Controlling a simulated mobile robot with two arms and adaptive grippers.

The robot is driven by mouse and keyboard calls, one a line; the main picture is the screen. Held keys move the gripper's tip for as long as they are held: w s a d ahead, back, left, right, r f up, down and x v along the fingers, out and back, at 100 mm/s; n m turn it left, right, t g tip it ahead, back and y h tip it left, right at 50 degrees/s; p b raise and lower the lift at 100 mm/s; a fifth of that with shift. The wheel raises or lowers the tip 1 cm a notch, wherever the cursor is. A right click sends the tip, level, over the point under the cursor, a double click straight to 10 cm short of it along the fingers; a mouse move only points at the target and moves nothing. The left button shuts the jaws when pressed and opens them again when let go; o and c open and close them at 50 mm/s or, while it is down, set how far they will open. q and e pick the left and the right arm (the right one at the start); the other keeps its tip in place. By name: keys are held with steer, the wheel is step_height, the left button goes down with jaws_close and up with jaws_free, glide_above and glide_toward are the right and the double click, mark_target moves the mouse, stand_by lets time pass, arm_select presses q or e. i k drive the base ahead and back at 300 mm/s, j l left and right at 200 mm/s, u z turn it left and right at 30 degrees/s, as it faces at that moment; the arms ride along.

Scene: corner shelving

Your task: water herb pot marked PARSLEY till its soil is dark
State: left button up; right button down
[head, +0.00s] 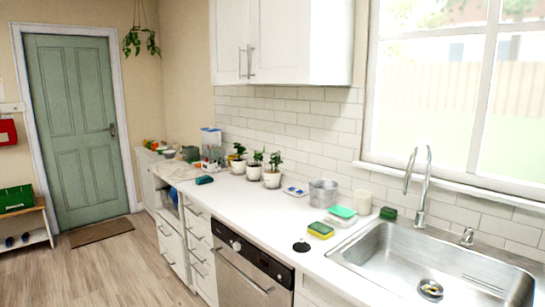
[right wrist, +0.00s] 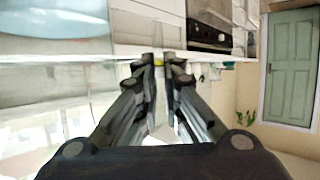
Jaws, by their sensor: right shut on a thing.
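Three white herb pots with green plants stand in a row on the counter in the head view: a left pot (head: 238,166), a middle pot (head: 253,173) and a right pot (head: 271,180). Any names on them are too small to read, so I cannot tell which is PARSLEY. Their soil colour cannot be made out. My right gripper (right wrist: 163,58) shows in the right wrist view, upside down, with its fingertips close together. What it holds is not clear. A large pale blue rounded thing (right wrist: 55,18) fills that view's upper left corner. My left gripper is not in view.
The sink (head: 430,265) with its tap (head: 420,185) is at the right. A metal bucket (head: 322,192), a pale cup (head: 362,202) and a sponge (head: 320,230) stand near it. Clutter lies at the counter's far end. The counter before the pots is mostly clear.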

mark_target(271, 176)
steer(key=i+j, duration=0.3)
steer(key=i+j+z, duration=0.15)
steer(key=j, duration=0.25)
steer(key=i+j, duration=0.4)
steer(key=i+j+z, duration=0.15)
steer(key=i+j, duration=0.35)
steer(key=j, duration=0.25)
steer(key=z, duration=0.05)
